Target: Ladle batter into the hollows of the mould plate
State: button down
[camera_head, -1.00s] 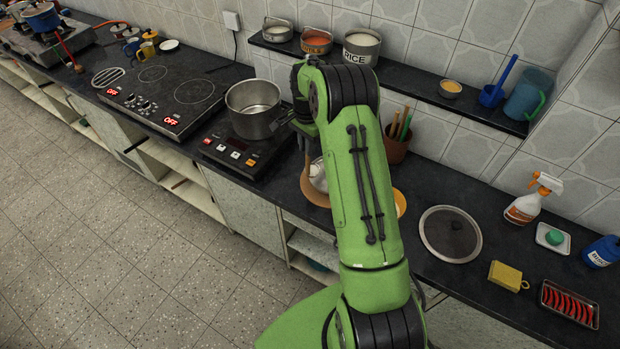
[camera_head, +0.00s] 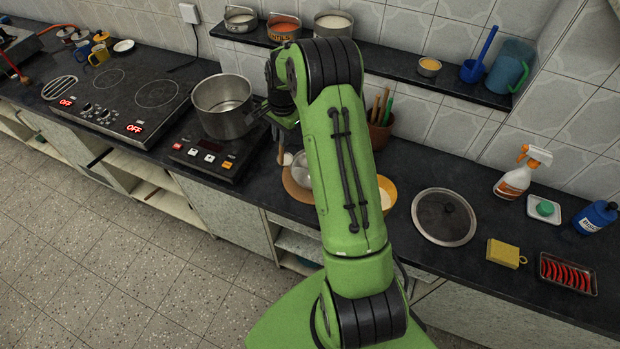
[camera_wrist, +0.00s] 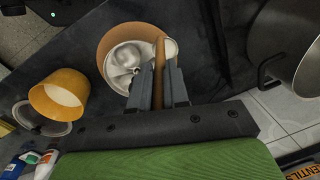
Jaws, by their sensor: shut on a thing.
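My gripper (camera_wrist: 158,88) is shut on an upright wooden handle (camera_wrist: 158,62), which appears to be the ladle's. In the wrist view the fingers stand on either side of it, over a shiny steel plate (camera_wrist: 120,68) with rounded hollows. The plate lies on a round brown board (camera_wrist: 108,42). A yellow-orange bowl (camera_wrist: 70,82) with pale batter (camera_wrist: 62,95) stands apart from the board. In the head view my arm partly covers the board (camera_head: 297,191) and the bowl (camera_head: 388,188).
A steel pot (camera_head: 222,110) stands on the induction cooker (camera_head: 205,155) left of the board. A pot of utensils (camera_head: 380,132) stands behind my arm. A shelf (camera_head: 410,80) runs above.

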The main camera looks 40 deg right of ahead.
jog(key=shift+s+d+f+t+y+b, duration=0.75)
jog(key=shift+s+d+f+t+b, duration=0.65)
jog(key=shift+s+b, duration=2.25)
jog(key=shift+s+d+f+t+y+b, duration=0.85)
jog(key=shift+s+d+t+b, duration=1.5)
jog(key=shift+b, duration=2.05)
jog(key=shift+s+r+p, duration=1.45)
jog(key=shift+r+p, duration=0.4)
jog(key=shift+r, duration=0.45)
jog(key=s+d+f+t+y+b, duration=0.1)
jog(key=s+f+t+y+b, duration=0.2)
jog(key=f+t+b, duration=0.2)
jog(key=shift+s+d+b, duration=0.15)
jog(key=shift+d+b, duration=0.1)
jog(key=shift+b, duration=0.1)
